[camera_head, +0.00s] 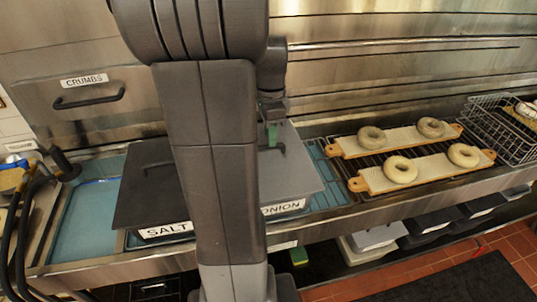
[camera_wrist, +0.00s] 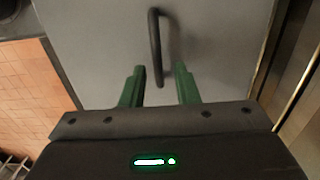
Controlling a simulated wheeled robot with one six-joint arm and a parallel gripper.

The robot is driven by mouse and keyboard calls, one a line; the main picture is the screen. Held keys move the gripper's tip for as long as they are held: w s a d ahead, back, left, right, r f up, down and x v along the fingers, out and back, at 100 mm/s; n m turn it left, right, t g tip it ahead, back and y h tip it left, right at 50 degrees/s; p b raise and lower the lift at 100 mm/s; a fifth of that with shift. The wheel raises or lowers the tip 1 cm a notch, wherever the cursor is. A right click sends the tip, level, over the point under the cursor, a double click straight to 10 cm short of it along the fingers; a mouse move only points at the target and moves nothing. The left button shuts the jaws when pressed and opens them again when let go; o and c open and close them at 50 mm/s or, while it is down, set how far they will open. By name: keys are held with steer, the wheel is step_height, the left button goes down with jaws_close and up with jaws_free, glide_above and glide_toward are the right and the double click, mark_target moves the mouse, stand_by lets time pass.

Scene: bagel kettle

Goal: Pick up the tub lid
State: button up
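The grey lid (camera_head: 303,178) lies flat on the tub labelled ONION, partly hidden behind my arm in the head view. In the wrist view the lid (camera_wrist: 95,45) fills most of the picture, with a dark bar handle (camera_wrist: 155,45) standing on it. My gripper (camera_wrist: 160,85) is open, its two green fingers apart with the near end of the handle between them. No finger visibly touches the handle. In the head view my gripper (camera_head: 272,135) is just above the lid. A darker lid (camera_head: 145,190) covers the tub labelled SALT to the left.
Bagels lie on two wooden boards (camera_head: 380,182) to the right. A wire basket (camera_head: 495,130) stands at the far right. A drawer front marked CRUMBS (camera_head: 85,90) is at the back left. Blue water (camera_head: 88,225) fills the basin at the left.

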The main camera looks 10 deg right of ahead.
steer(key=f, duration=0.2)
steer(key=a+f, duration=0.1)
steer(key=shift+s+f+p, duration=0.25)
steer(key=shift+f+p, duration=0.05)
steer(key=shift+w+d+f, duration=0.1)
steer(key=shift+f, duration=0.4)
jaws_close()
steer(key=shift+r, duration=0.15)
